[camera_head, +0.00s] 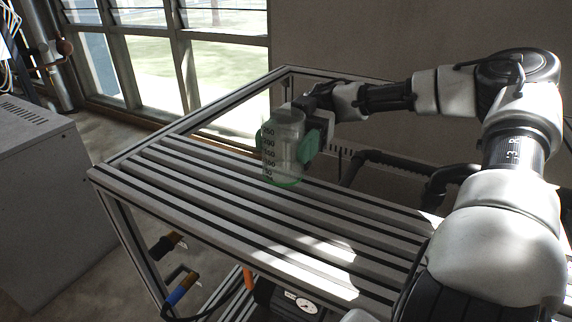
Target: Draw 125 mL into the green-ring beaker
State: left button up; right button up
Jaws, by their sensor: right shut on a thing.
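A clear beaker (283,150) with dark volume marks and a green ring at its base stands upright at the slatted bench top, near the bench's middle. I cannot tell whether its base touches the slats. My right gripper (286,146) is shut on the beaker, with green finger pads on either side of it. The right arm reaches in from the right side. No liquid can be made out in the beaker. My left gripper is not in view.
The slatted bench (215,198) has free room at its left and front. Below it are a gauge (306,305) and tools with orange and blue handles. A grey cabinet (38,190) stands at left. Windows line the back.

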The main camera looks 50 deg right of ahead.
aim_at(287, 164)
jog(key=shift+d+f, duration=0.2)
jog(key=shift+f, duration=0.1)
notch_tip(287, 164, down, 3)
jog(key=shift+f+b, duration=0.2)
jog(key=shift+b, duration=0.3)
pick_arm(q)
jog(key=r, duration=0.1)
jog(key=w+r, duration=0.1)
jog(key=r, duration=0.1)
pick_arm(e)
jog(key=shift+f, duration=0.1)
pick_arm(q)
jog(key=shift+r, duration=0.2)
pick_arm(e)
jog(key=shift+f, duration=0.15)
jog(key=o, duration=0.9)
jog(key=shift+c, duration=0.2)
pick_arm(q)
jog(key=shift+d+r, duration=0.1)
pick_arm(e)
jog(key=shift+o, duration=0.3)
jog(key=shift+r, duration=0.2)
